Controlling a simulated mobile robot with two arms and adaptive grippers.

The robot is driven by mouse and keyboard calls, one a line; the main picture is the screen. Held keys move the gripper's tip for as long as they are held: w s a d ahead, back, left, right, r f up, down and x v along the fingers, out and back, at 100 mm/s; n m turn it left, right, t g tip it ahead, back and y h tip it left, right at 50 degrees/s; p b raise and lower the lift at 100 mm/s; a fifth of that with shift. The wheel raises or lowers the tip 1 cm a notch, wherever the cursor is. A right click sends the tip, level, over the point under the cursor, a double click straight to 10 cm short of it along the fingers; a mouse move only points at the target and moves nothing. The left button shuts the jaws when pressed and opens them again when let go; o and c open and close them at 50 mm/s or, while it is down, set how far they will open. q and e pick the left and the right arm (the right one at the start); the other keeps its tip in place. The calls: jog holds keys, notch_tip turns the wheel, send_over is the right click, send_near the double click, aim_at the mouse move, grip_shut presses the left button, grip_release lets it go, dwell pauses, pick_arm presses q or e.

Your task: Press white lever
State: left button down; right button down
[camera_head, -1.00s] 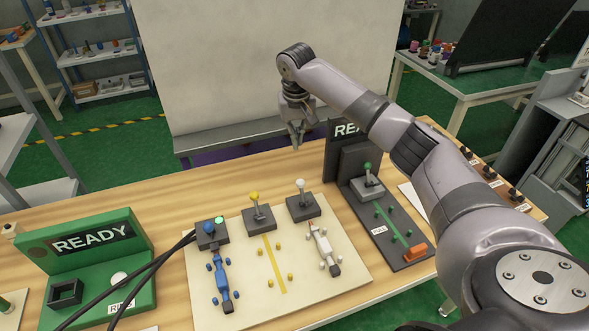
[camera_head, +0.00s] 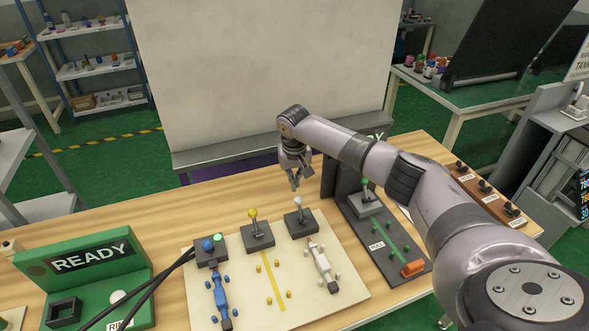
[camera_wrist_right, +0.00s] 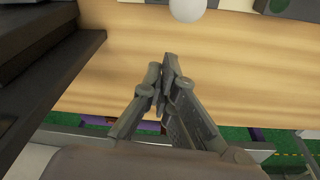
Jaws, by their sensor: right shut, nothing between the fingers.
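The white lever (camera_head: 298,204) has a white ball knob and stands upright on a dark block at the back right of the cream board (camera_head: 345,290). My right gripper (camera_head: 295,187) is shut and empty. It points down just behind the white knob, and I cannot tell from the head view whether they touch. In the right wrist view the closed fingertips (camera_wrist_right: 165,65) show below the white knob (camera_wrist_right: 187,8), with a gap of bare table between them. The knob is cut off by the top edge there. My left gripper is not in view.
A yellow lever (camera_head: 252,216) and a blue lever (camera_head: 208,245) stand left of the white one. A dark panel with a green lever (camera_head: 365,186) is close on the right. A green READY box (camera_head: 100,285) with black cables is at the left.

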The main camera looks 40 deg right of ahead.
jog(key=s, duration=0.2)
jog(key=s+a+p, duration=0.1)
jog(key=shift+a+r, duration=0.1)
jog(key=shift+r, duration=0.3)
jog(key=shift+w, duration=0.15)
